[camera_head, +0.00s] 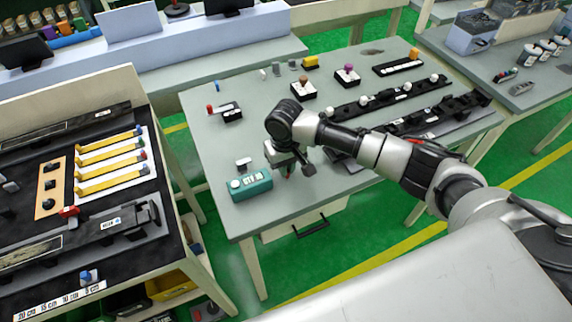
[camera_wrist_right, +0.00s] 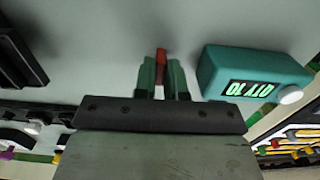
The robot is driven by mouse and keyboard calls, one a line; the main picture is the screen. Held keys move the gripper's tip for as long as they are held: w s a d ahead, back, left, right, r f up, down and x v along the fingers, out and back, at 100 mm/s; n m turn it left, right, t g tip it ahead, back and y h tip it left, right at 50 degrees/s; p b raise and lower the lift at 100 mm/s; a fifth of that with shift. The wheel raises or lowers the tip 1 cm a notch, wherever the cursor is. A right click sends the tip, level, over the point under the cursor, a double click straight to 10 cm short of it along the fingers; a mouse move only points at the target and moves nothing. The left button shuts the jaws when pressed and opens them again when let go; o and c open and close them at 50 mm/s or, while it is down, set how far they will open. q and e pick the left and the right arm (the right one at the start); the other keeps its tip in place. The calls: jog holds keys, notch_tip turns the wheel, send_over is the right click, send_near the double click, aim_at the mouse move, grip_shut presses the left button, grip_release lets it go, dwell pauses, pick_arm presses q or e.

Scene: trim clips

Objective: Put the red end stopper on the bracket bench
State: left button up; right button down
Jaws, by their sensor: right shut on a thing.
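My right gripper (camera_head: 290,174) is low over the near left part of the middle grey bench (camera_head: 222,148). In the right wrist view its two green fingers (camera_wrist_right: 162,80) are shut on a small red piece, the red end stopper (camera_wrist_right: 162,55), which sticks out past the fingertips. In the head view only a bit of red (camera_head: 287,172) shows at the gripper. I cannot tell whether the stopper touches the bench top. No label shows which bench is the bracket bench. My left gripper is not in view.
A teal counter box (camera_head: 250,185) with a lit display stands close beside the gripper; it also shows in the right wrist view (camera_wrist_right: 250,75). Black rail fixtures (camera_head: 390,97) lie farther right. The left bench (camera_head: 170,235) holds yellow bars (camera_head: 108,170) and a red block (camera_head: 69,212).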

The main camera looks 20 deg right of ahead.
jog(key=c, duration=1.2)
grip_release()
jog(key=shift+f, duration=0.1)
notch_tip(320, 180, up, 12)
jog(key=b, duration=0.1)
jog(key=shift+w, duration=0.2)
